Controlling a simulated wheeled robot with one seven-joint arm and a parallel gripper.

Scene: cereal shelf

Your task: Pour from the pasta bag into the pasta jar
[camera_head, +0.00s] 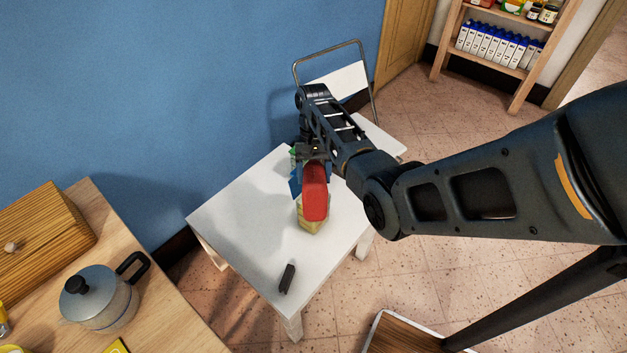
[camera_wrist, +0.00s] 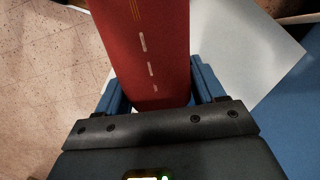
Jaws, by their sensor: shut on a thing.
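The red pasta bag (camera_head: 314,192) is between the blue fingers of my gripper (camera_head: 309,183) above the white table. In the wrist view the red bag (camera_wrist: 150,45) reaches up from between the blue fingers (camera_wrist: 155,92), which press on its two sides. A yellowish, box-like thing (camera_head: 313,225), which looks like the pasta jar with pasta in it, shows just below the bag in the head view. The bag hides most of it, and its opening is not visible. I cannot tell whether the two touch, or how far the bag is tilted.
The white table (camera_head: 235,218) has free room at its left. A small dark object (camera_head: 287,278) lies near its front corner. A chair (camera_head: 340,82) stands behind. A moka pot (camera_head: 100,298) and a wooden box (camera_head: 40,235) are on a wooden counter at the left.

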